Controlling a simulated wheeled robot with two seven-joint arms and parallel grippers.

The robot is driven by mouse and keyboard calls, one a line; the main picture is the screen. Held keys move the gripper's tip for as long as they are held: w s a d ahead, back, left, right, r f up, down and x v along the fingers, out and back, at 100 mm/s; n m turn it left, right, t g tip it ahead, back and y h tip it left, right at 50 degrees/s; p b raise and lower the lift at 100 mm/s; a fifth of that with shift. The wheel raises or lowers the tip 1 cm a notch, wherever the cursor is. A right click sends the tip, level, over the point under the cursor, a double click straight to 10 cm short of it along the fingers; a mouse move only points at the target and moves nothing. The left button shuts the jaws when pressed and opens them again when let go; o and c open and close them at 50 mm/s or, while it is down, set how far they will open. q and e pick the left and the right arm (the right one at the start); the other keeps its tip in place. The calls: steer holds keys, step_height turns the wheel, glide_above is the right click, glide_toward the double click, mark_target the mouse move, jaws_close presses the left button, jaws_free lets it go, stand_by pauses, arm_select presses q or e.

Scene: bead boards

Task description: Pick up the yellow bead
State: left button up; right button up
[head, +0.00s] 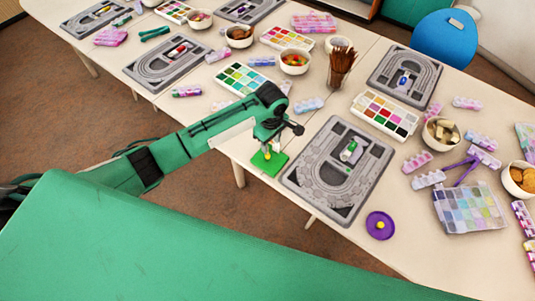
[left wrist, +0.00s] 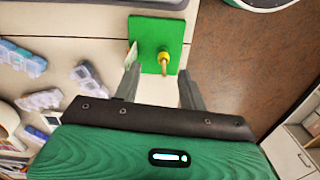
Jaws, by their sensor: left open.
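A yellow bead (head: 380,225) lies on a small round purple dish (head: 374,234) near the front edge of the table, right of the green board. A green square plate (head: 274,168) sits at the table's front edge, with a small yellow piece (head: 267,155) on it. In the left wrist view the green plate (left wrist: 146,29) bears an upright yellow piece (left wrist: 163,58), perhaps a peg or bead; I cannot tell which. My left gripper (head: 267,144) is open above the green plate, its fingers apart on either side of that piece and empty. The right gripper is not in view.
A grey bead board (head: 312,191) lies between the green plate and the purple dish. Paint-like bead trays (head: 385,113), bowls (head: 295,62) and a cup of brown sticks (head: 341,67) stand behind. Bare table surrounds the dish.

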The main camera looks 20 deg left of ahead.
mark_target(267, 156)
arm_select(q)
steer(key=shift+a+f+p, duration=0.2)
steer(key=shift+f+p, duration=0.1)
steer(key=shift+f, duration=0.65)
steer(key=f, duration=0.2)
steer(key=f+p, duration=0.1)
steer(key=shift+s+a+f, duration=0.2)
steer(key=shift+a+f, duration=0.1)
steer(key=shift+a, duration=0.05)
steer(key=shift+f, duration=0.45)
jaws_close()
